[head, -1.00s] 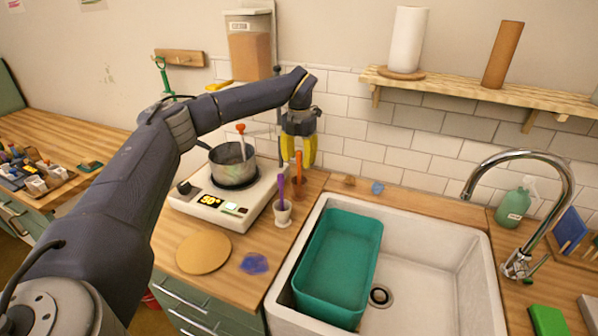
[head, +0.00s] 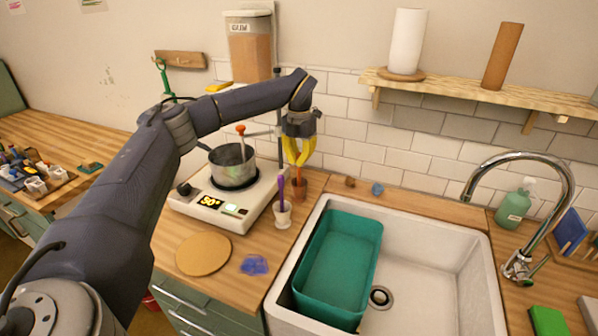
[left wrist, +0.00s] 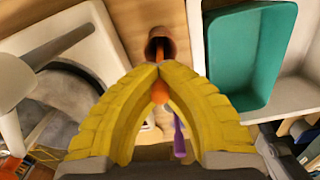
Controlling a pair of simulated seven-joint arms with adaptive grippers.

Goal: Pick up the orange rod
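The orange rod (left wrist: 160,92) stands in a small brown cup (head: 299,188) at the back of the counter, beside the hotplate. My left gripper (head: 298,163), with yellow fingers, is above the cup with its fingertips closed together around the rod. In the left wrist view the fingertips (left wrist: 158,70) meet on the rod, and its rounded end shows between the fingers. The rod's lower end is inside the brown cup (left wrist: 160,46). My right gripper is not in view.
A white cup (head: 282,214) with a purple rod (head: 281,188) stands just in front. A pot (head: 233,166) sits on the hotplate (head: 205,203) to the left. The sink with a teal tub (head: 340,265) is to the right. A blue lump (head: 254,264) lies on the counter.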

